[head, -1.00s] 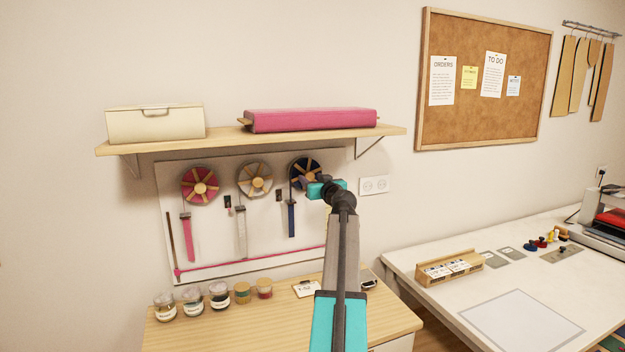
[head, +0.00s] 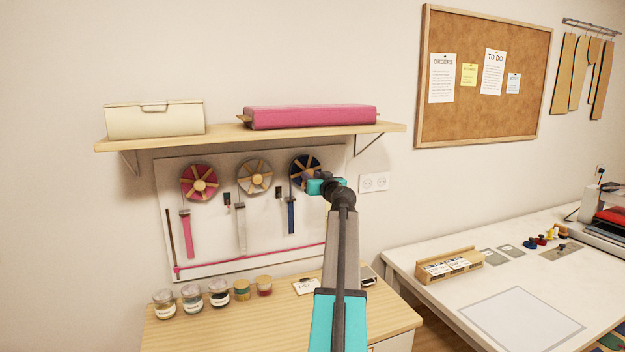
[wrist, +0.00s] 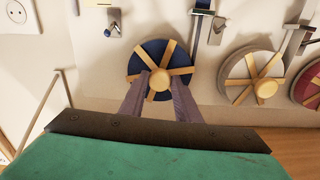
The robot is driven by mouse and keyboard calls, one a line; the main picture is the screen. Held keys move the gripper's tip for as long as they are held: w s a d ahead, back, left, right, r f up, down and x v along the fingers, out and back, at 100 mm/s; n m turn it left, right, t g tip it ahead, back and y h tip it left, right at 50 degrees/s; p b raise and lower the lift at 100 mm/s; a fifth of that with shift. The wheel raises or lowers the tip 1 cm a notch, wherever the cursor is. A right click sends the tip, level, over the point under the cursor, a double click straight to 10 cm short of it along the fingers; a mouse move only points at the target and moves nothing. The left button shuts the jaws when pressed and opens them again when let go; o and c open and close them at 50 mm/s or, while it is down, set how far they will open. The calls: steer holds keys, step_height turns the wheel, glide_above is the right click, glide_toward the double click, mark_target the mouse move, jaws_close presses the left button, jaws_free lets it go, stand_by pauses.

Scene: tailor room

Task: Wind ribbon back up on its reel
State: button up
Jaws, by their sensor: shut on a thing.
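A navy reel (head: 299,164) with wooden spokes hangs on the white wall panel below the shelf. It also shows in the wrist view (wrist: 141,56), which sees the panel upside down. A navy ribbon (head: 291,216) hangs straight down from the reel's left side. My gripper (head: 310,183) is at the reel's front. In the wrist view its two fingers (wrist: 159,90) are shut on the round wooden hub knob (wrist: 160,80). My gripper hides the reel's lower right part in the head view.
A pink reel (head: 199,182) and a grey reel (head: 255,178) hang to the left with ribbons down. The shelf (head: 225,137) with a cream box and pink roll is close above. Several jars (head: 219,293) stand on the wooden cabinet below. A socket (head: 374,182) is right of the panel.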

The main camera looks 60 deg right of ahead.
steer(key=m+b, duration=0.3)
steer(key=m, duration=0.9)
steer(key=shift+r, duration=0.1)
steer(key=m, duration=0.4)
steer(key=shift+r+p, duration=0.1)
steer(key=shift+p, duration=0.25)
steer(key=m+p, duration=0.2)
steer(key=m, duration=0.1)
steer(key=shift+m, duration=0.3)
steer(key=m+p, duration=0.2)
steer(key=m, duration=0.1)
steer(key=shift+r, duration=0.1)
steer(key=shift+m+p, duration=1.15)
steer(key=shift+m, duration=0.75)
